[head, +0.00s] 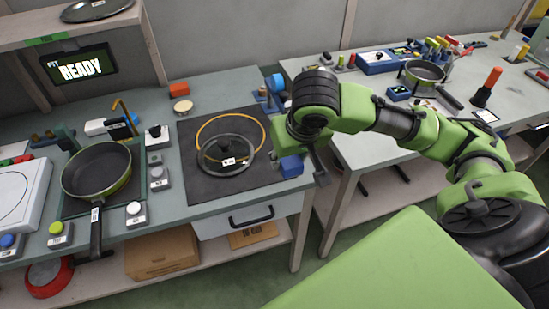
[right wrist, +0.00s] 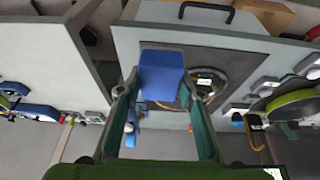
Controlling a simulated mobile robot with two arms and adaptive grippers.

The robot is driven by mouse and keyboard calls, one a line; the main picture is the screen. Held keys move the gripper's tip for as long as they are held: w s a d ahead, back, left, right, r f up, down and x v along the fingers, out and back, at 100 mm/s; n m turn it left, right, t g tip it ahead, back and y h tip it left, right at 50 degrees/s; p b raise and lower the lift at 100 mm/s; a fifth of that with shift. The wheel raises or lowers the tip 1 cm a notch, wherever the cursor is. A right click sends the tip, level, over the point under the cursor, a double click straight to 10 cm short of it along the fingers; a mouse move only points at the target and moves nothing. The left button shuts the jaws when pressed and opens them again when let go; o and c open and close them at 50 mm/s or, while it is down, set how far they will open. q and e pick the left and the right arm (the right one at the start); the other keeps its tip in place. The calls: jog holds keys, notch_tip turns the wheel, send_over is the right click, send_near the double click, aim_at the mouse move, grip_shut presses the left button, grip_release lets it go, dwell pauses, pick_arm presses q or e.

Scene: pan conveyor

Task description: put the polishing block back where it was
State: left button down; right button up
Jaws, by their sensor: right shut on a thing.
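The polishing block, a plain blue block (head: 290,166), is at the right edge of the dark mat (head: 195,182). My right gripper (head: 300,158) is shut on it from above. In the right wrist view the blue block (right wrist: 161,74) shows between the two fingertips (right wrist: 160,92). I cannot tell whether its underside touches the mat or hangs just above it. My left gripper is not in view.
A glass lid (head: 225,168) and an orange ring (head: 203,124) lie on the mat. A pan (head: 97,170) sits left, beside small button boxes (head: 158,178). An orange block (head: 179,89) and round tin (head: 183,106) stand behind. A gap separates this bench from the right table (head: 380,160).

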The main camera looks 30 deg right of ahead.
jog(key=w+d+f, duration=0.1)
jog(key=w+f, duration=0.1)
jog(key=w+d+f, duration=0.1)
jog(key=w+f, duration=0.2)
jog(key=w+d+f, duration=0.2)
jog(key=w, duration=0.1)
jog(key=shift+w+f, duration=0.25)
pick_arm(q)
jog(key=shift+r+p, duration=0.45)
pick_arm(e)
jog(key=shift+w+f, duration=0.2)
jog(key=shift+f, duration=1.6)
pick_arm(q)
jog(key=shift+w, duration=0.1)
pick_arm(e)
jog(key=shift+f, duration=0.15)
jog(key=o, duration=1)
jog(key=shift+r, duration=0.25)
jog(key=v, duration=1.2)
